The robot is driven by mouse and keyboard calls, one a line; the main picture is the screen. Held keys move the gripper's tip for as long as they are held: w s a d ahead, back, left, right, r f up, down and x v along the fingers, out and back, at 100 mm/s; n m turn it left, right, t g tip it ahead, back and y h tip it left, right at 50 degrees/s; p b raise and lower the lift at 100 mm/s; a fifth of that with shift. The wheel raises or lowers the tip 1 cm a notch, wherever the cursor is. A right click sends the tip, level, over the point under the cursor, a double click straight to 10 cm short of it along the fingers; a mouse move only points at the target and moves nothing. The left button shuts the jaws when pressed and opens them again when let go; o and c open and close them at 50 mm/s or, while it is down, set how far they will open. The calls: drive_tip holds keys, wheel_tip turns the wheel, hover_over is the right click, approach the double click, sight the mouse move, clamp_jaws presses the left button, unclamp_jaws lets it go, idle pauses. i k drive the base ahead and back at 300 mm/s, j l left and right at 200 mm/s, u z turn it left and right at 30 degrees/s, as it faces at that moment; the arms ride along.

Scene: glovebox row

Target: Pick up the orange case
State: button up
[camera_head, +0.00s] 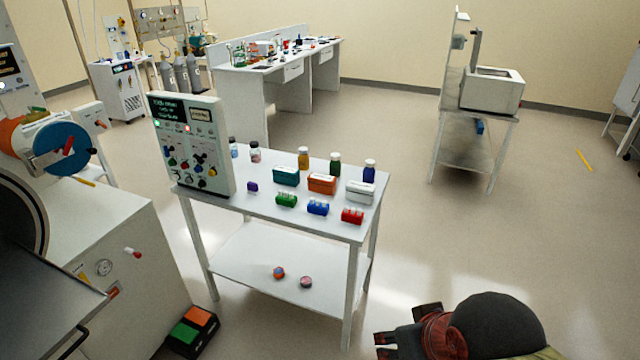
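The orange case (321,186) is a small box with a lighter band. It sits upright on the top of a white table (225,205), between a teal case (286,178) on its left and a white case (360,195) on its right. Nothing covers it from this side. My gripper (400,328) is at the bottom right, in front of the table and well apart from the case. Its dark fingers look spread with nothing between them, and the lower part is cut off by the frame edge.
Several bottles (335,161) stand behind the cases. Small green, blue and red blocks (352,216) lie in front. A control panel (190,143) stands at the table's left end. A large machine (120,250) is at left.

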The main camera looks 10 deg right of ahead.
sight(317, 183)
drive_tip(key=i+j, duration=0.1)
drive_tip(key=i, duration=1)
